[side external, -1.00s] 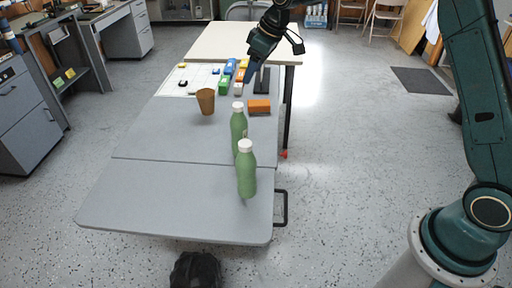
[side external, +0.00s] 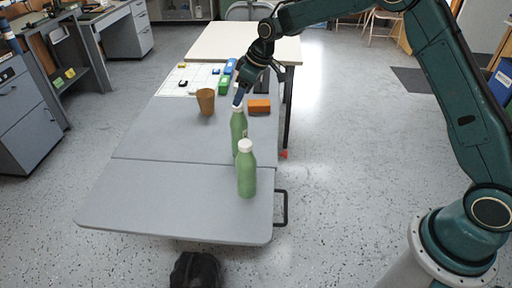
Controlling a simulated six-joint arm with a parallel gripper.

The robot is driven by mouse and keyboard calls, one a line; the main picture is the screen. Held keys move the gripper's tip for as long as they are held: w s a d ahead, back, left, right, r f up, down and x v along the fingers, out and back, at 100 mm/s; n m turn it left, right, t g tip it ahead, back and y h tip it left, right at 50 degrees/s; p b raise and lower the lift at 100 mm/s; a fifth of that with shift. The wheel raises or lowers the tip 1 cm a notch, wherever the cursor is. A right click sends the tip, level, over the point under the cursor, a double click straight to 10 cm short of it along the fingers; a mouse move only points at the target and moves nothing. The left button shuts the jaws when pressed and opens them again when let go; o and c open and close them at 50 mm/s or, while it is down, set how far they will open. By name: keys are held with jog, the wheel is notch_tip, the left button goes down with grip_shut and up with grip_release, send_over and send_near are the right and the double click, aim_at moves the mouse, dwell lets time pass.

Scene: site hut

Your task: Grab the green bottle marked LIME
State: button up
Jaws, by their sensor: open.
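Two green bottles with white caps stand upright on the grey table (side external: 150,200). The nearer green bottle (side external: 246,176) stands close to the right edge. The farther green bottle (side external: 237,124) is just behind it, its lower part partly hidden by the nearer one. No LIME lettering is readable on either, so I cannot tell which one is marked. My gripper (side external: 239,97) points down at the cap of the farther bottle, overlapping it in this view. It is open and holds nothing; whether it touches the cap is unclear.
A brown cup (side external: 206,102) stands left of the farther bottle. An orange block (side external: 259,106) lies to its right. Several small coloured blocks, including a green one (side external: 224,86), and a white sheet (side external: 185,83) lie behind. The table's front left is clear.

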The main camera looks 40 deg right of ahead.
jog(key=shift+w+f, duration=0.1)
jog(key=shift+f, duration=0.1)
jog(key=shift+x, duration=2.55)
jog(key=shift+c, duration=0.4)
jog(key=c, duration=1.2)
jog(key=shift+r, duration=0.1)
notch_tip(320, 180, up, 20)
jog(key=shift+f, duration=0.1)
grip_shut()
